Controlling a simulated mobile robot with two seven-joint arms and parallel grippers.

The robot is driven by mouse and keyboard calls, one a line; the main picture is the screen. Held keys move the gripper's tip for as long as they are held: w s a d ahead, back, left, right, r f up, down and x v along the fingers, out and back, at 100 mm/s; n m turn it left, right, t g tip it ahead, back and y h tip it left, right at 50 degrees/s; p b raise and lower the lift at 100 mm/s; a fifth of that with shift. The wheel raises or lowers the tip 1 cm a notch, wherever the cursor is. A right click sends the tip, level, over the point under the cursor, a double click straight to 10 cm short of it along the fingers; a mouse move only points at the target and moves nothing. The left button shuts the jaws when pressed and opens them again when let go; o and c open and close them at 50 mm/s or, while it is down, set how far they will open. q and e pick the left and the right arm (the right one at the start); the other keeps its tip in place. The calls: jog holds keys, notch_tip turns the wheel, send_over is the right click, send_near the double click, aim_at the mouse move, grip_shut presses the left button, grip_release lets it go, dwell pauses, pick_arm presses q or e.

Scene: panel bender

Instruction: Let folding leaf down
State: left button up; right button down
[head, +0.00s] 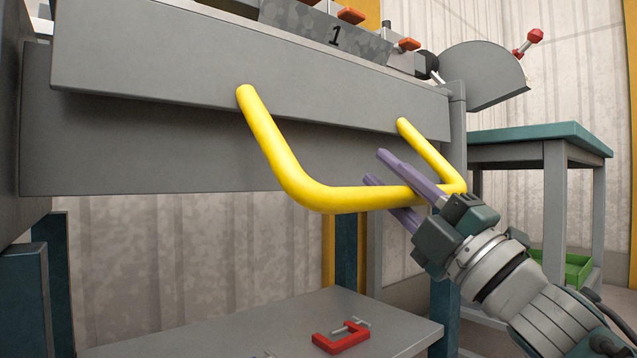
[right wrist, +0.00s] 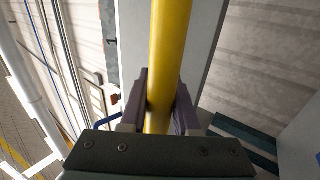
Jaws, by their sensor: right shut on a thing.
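The folding leaf (head: 230,58) is the long grey beam across the front of the bender in the head view. It looks tilted, with its face turned towards me. A yellow U-shaped handle (head: 310,193) sticks out from it towards me. My right gripper (head: 382,178) is around the handle's crossbar near its right end, one purple finger above and one below. In the right wrist view the yellow bar (right wrist: 168,60) runs between the two fingers (right wrist: 160,112), and the gripper is shut on it. My left gripper is not in view.
A red clamp (head: 341,340) lies on the grey lower shelf (head: 250,335) under the bender. A green-topped table (head: 535,133) stands at the right, with a green bin (head: 578,268) low beneath it. A grey half-round plate (head: 482,75) is at the bender's right end.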

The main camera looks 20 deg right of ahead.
dwell(0.3)
jog(key=c, duration=1.1)
grip_release()
jog(key=o, duration=0.4)
jog(key=shift+w, duration=0.15)
jog(key=shift+o, duration=0.2)
jog(key=p+v, duration=0.2)
jog(key=v, duration=0.7)
jog(key=shift+s+d+f, duration=0.1)
jog(key=shift+s+f, duration=0.15)
jog(key=shift+s, duration=0.15)
